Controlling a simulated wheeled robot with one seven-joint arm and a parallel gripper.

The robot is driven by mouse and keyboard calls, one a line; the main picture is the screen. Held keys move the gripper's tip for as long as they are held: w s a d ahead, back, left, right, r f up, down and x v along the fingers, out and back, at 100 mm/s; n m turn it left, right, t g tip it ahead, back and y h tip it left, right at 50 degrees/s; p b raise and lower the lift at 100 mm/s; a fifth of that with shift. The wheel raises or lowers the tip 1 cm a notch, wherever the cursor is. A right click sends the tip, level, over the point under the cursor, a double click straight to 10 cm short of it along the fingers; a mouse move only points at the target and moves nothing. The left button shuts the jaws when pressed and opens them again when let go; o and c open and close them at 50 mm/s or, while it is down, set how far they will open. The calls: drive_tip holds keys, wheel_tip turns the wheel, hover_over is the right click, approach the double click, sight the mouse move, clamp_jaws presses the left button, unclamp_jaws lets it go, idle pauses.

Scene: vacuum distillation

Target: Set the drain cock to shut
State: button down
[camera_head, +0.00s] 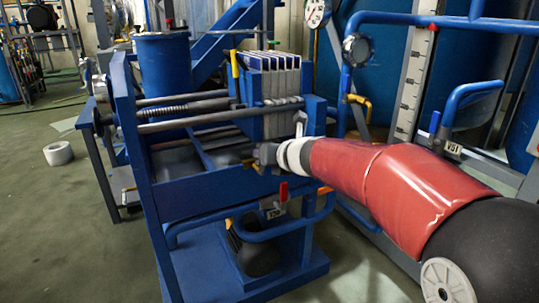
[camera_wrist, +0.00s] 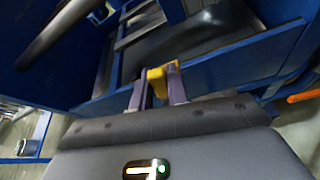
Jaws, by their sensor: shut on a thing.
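In the wrist view a small yellow handle (camera_wrist: 156,82) sits between the two fingers of my gripper (camera_wrist: 157,72), which is shut on it. I take it for the drain cock's handle, but its valve body and its angle are hidden. In the head view my gripper (camera_head: 262,157) is at the front of the blue filter press frame (camera_head: 188,192), just below the stack of pale plates (camera_head: 277,100). The yellow handle between the fingers cannot be made out there.
Below my gripper is a red-handled valve (camera_head: 284,191) with a tag. Another yellow lever (camera_head: 235,63) stands by the plates. Blue pipes and a tagged valve (camera_head: 452,149) are at the right. A white roll (camera_head: 58,153) lies on open floor at the left.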

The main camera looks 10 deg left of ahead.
drive_tip(key=shift+s+a+n+t+h, duration=0.45)
drive_tip(key=shift+n+h, duration=0.25)
drive_tip(key=shift+n, duration=0.3)
drive_tip(key=shift+a, duration=0.15)
drive_tip(key=c, duration=1.4)
unclamp_jaws()
drive_tip(key=shift+o, duration=0.2)
drive_tip(key=shift+s+r, duration=0.15)
drive_tip(key=shift+r, duration=0.05)
drive_tip(key=p+v, duration=0.1)
drive_tip(key=v, duration=0.6)
drive_tip(key=shift+d+p, duration=0.25)
drive_tip(key=shift+p, duration=0.05)
drive_tip(key=shift+s, duration=0.15)
